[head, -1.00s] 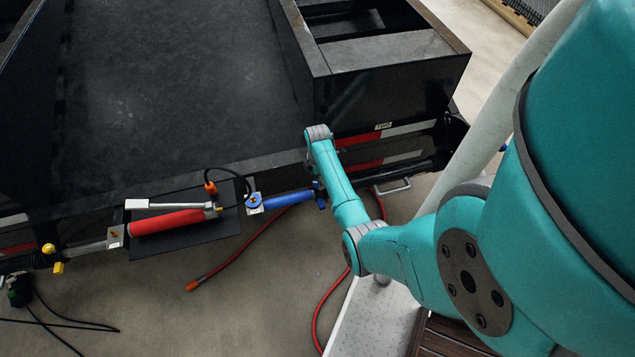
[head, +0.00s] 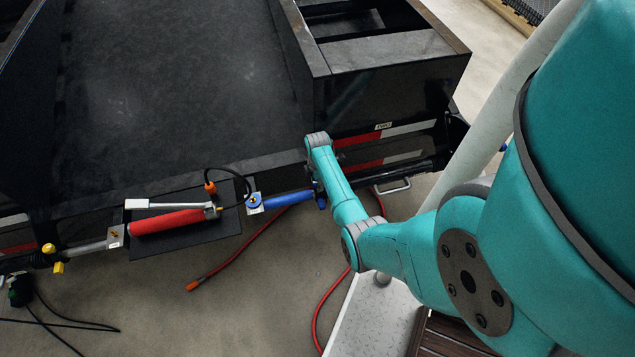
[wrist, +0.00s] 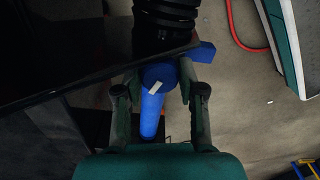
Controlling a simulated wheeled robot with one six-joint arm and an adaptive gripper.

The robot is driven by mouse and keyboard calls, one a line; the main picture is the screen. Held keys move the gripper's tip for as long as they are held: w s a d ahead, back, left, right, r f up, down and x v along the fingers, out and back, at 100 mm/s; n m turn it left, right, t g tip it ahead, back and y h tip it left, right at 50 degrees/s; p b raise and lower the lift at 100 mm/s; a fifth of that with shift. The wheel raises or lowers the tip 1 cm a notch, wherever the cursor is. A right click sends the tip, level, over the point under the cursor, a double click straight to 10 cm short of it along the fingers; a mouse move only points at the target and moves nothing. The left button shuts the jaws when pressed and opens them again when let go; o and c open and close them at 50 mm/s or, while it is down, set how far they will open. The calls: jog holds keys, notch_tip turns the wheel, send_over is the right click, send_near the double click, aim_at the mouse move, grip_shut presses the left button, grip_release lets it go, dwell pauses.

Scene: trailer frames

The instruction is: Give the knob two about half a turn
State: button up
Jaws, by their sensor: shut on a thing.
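In the wrist view a round blue knob (wrist: 157,74) with a white mark on its face sits between the two fingers of my gripper (wrist: 160,80). The fingers are shut on its sides. A blue pipe (wrist: 151,118) runs below it, and a blue block (wrist: 203,51) sticks out to its right. In the head view my wrist hides most of the gripper and the knob; a blue piece (head: 321,203) shows beside it. A small "TWO" label (head: 383,126) is on the trailer above and to the right.
Another blue knob (head: 254,201) on a pale plate is to the left, near a red cylinder (head: 172,221) and yellow fittings (head: 58,267). A black ribbed part (wrist: 168,18) is close beyond my fingers. A red hose (head: 330,295) lies on the floor.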

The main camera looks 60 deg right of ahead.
jog(key=m, duration=0.4)
jog(key=shift+m, duration=0.3)
jog(key=o, duration=1.1)
jog(key=shift+o, duration=0.2)
